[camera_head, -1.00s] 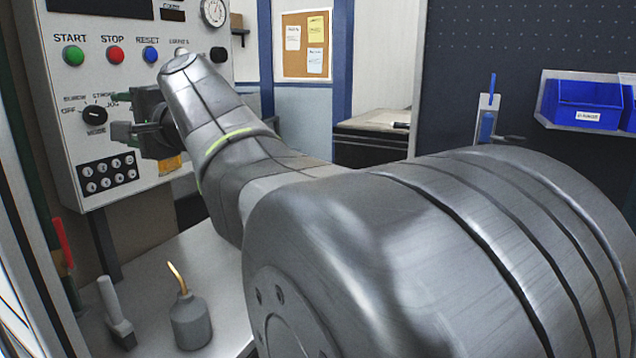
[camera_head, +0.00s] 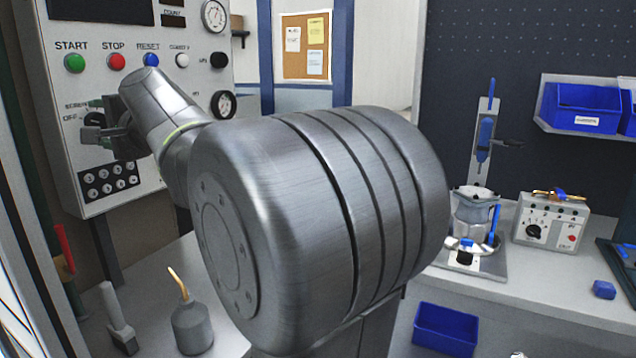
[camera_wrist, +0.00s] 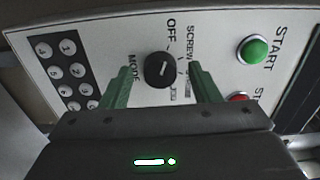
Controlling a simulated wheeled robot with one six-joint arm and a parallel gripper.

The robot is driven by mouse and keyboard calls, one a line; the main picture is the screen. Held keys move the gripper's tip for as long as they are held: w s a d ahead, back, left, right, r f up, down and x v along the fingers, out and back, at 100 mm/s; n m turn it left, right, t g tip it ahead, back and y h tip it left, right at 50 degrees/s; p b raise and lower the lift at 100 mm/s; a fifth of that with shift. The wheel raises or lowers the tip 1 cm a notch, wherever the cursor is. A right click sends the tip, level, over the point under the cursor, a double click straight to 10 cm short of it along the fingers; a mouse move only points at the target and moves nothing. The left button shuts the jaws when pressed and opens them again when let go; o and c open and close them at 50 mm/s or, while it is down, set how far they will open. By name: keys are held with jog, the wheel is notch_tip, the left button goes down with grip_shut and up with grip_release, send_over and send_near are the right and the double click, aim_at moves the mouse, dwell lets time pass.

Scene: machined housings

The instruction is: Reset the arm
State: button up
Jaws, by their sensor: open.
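My gripper (camera_wrist: 158,88) is open in the wrist view, its two green fingers spread on either side of the black mode knob (camera_wrist: 160,70) on the control panel. I cannot tell how far the fingertips are from the panel face. In the head view my gripper (camera_head: 98,121) is at the panel's left part, below the green START button (camera_head: 74,63), and partly covers the knob. My arm crosses the middle of the head view, bent, and hides part of the bench. Nothing is held between the fingers.
The control panel (camera_head: 135,20) also bears a red STOP button (camera_head: 116,61), blue RESET button (camera_head: 151,60) and keypad (camera_head: 108,178). An oil can (camera_head: 192,326) and a brush (camera_head: 118,320) stand below. A fixture with a metal housing (camera_head: 474,215) and blue bins (camera_head: 584,107) are right.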

jog(key=shift+w+a+r+m+p, duration=0.25)
jog(key=shift+a+m+p, duration=0.15)
jog(key=shift+p, duration=0.1)
jog(key=shift+s+d+r+m+p, duration=0.1)
jog(key=shift+d+m+p, duration=0.05)
jog(key=shift+m+p, duration=1.6)
jog(key=shift+m, duration=0.15)
jog(key=m+p, duration=0.4)
jog(key=shift+m, duration=0.3)
jog(key=m+p, duration=0.6)
jog(key=shift+w, duration=0.2)
jog(key=shift+m+p, duration=0.95)
jog(key=shift+m, duration=0.05)
jog(key=shift+d, duration=0.1)
